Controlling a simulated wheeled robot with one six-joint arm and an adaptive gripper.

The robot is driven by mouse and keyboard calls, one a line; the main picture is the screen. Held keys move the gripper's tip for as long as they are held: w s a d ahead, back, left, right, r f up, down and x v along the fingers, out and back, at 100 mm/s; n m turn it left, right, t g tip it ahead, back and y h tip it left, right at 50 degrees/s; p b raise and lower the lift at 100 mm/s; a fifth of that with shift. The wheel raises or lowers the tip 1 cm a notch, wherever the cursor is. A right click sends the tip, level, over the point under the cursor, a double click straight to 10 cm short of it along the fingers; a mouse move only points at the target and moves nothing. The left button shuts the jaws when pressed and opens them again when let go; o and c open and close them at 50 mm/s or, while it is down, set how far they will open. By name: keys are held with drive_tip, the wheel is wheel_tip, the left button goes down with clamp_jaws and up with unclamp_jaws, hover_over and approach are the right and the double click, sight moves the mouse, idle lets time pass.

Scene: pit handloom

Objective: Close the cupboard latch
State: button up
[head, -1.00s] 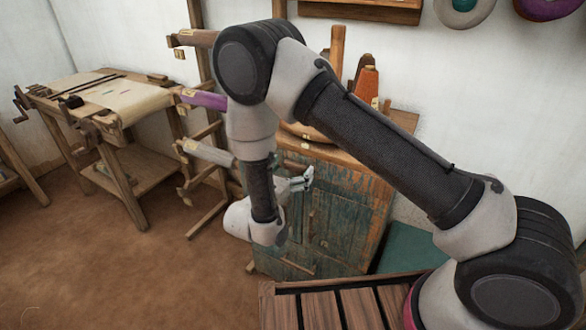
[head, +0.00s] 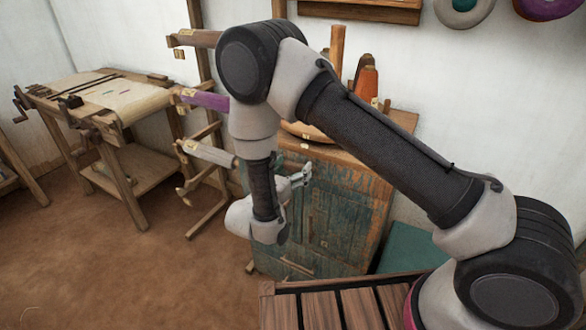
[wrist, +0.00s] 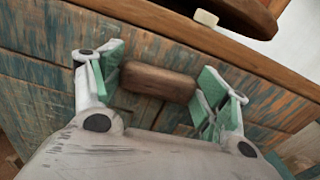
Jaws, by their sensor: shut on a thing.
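The cupboard (head: 345,215) has a worn blue-green wooden front and a brown top. It fills the wrist view behind my gripper (wrist: 160,80). The latch (wrist: 158,82) is a short brown wooden block on the cupboard front, just below the top edge. In the wrist view it lies lengthwise between my two green-padded fingers, one at each end, and my gripper is shut on it. In the head view my gripper (head: 300,177) is at the upper part of the cupboard front.
A wooden bowl and an orange cone (head: 367,82) stand on the cupboard top, partly behind my arm. A rack with wrapped rollers (head: 207,152) stands close left of the cupboard. A loom table (head: 115,105) is farther left. A teal box (head: 410,247) sits at right.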

drive_tip(key=n, duration=0.3)
drive_tip(key=shift+f+n, duration=0.35)
drive_tip(key=shift+n, duration=0.05)
drive_tip(key=n, duration=0.2)
drive_tip(key=f+n, duration=0.1)
drive_tip(key=n, duration=0.1)
drive_tip(key=shift+n, duration=0.3)
drive_tip(key=shift+s+d+f+n, duration=0.15)
drive_tip(key=shift+d+f+n, duration=0.05)
drive_tip(key=shift+n, duration=1.25)
drive_tip(key=shift+s+d+f+n, duration=0.1)
drive_tip(key=shift+d+f+n, duration=0.1)
drive_tip(key=shift+n, duration=1.3)
drive_tip(key=shift+s+d+f+n, duration=0.15)
drive_tip(key=shift+f+n, duration=0.05)
drive_tip(key=shift+n, duration=1.25)
drive_tip(key=o, duration=1)
